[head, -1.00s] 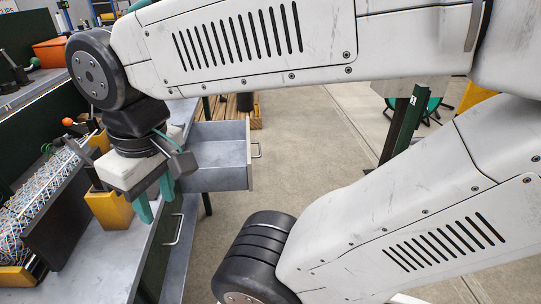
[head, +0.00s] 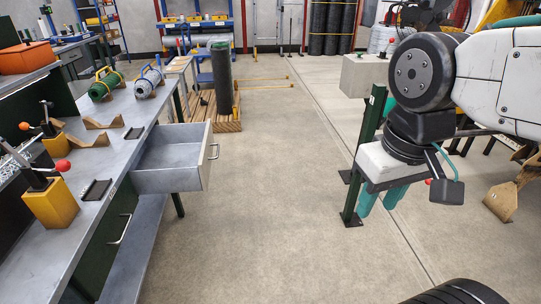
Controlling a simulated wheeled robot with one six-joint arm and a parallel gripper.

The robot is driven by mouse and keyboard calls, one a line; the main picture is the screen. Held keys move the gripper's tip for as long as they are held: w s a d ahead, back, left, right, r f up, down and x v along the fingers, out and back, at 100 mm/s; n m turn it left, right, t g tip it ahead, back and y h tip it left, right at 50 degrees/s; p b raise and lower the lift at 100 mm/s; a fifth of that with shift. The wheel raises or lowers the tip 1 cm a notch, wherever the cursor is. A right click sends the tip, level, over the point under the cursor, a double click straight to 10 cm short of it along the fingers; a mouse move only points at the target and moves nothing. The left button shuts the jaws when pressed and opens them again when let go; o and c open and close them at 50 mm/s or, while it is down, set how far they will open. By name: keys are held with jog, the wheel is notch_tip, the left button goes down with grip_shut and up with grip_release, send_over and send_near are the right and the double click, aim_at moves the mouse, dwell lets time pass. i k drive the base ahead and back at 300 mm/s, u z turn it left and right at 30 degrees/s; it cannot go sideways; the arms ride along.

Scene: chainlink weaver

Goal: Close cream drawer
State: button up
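A pale grey drawer (head: 168,180) stands pulled out from under the left workbench. Its inside is empty where I can see it. Its front faces right and carries a bar handle (head: 213,152). No drawer looks clearly cream in this light. My gripper (head: 381,206) hangs to the right of the drawer, over the floor, with its two teal fingers pointing down. The fingers are apart and nothing shows between them. A wide stretch of floor lies between my gripper and the drawer front in the picture.
The workbench (head: 75,238) holds yellow lever stands (head: 54,204), a green roll (head: 106,85) and small brackets. A lower handle (head: 122,229) sits on the bench's green front. A dark green post (head: 363,150) stands beside my gripper. The middle floor (head: 270,200) is clear.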

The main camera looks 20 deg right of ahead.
aim_at(172, 158)
jog(key=z, duration=0.75)
jog(key=i, duration=1.4)
jog(key=u, duration=0.45)
jog(key=i, duration=0.6)
jog(key=u, duration=1.05)
jog(key=i, duration=0.4)
jog(key=u, duration=0.15)
jog(key=k, duration=0.4)
jog(key=u, duration=0.9)
jog(key=i, duration=0.4)
jog(key=z, duration=0.4)
